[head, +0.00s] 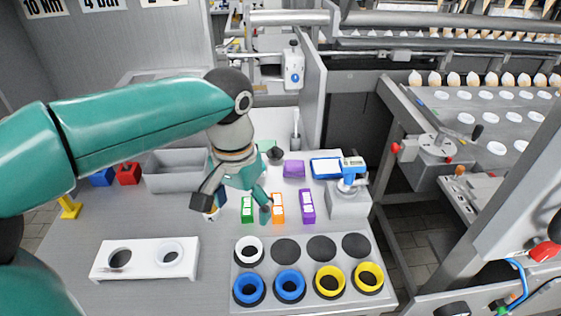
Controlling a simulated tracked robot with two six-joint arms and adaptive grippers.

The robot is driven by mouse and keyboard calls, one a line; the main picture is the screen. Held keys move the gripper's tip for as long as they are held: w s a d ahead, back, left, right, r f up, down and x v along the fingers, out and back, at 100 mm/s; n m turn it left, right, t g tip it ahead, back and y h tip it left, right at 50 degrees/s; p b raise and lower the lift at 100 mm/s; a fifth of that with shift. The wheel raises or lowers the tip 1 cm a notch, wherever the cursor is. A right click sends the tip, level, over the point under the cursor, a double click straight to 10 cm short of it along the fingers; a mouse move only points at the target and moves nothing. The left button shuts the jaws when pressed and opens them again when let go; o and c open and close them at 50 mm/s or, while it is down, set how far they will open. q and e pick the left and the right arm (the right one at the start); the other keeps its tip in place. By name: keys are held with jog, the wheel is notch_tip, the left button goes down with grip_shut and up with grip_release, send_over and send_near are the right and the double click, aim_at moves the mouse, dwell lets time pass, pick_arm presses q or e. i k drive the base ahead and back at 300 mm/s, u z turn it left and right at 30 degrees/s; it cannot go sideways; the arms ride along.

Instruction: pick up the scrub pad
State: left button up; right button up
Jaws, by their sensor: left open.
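My left gripper (236,208) is open, its fingers spread and pointing down over the middle of the grey worktop. I see nothing held between the fingers. A purple soft-looking block (293,169) lies behind and to the right of the gripper, apart from it. A flat green piece (267,146) shows behind the gripper, partly covered by a dark round-topped item. I cannot tell for certain which of these is the scrub pad. My right gripper is not in view.
Green, orange and purple labelled boxes (307,206) stand close to the right finger. A grey holder plate (238,272) with coloured rings is in front. A white two-hole stand (145,259) is front left. A grey bin (172,180) and a blue-topped device (349,197) flank the gripper.

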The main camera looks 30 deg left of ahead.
aim_at(292, 167)
jog(key=k, duration=1)
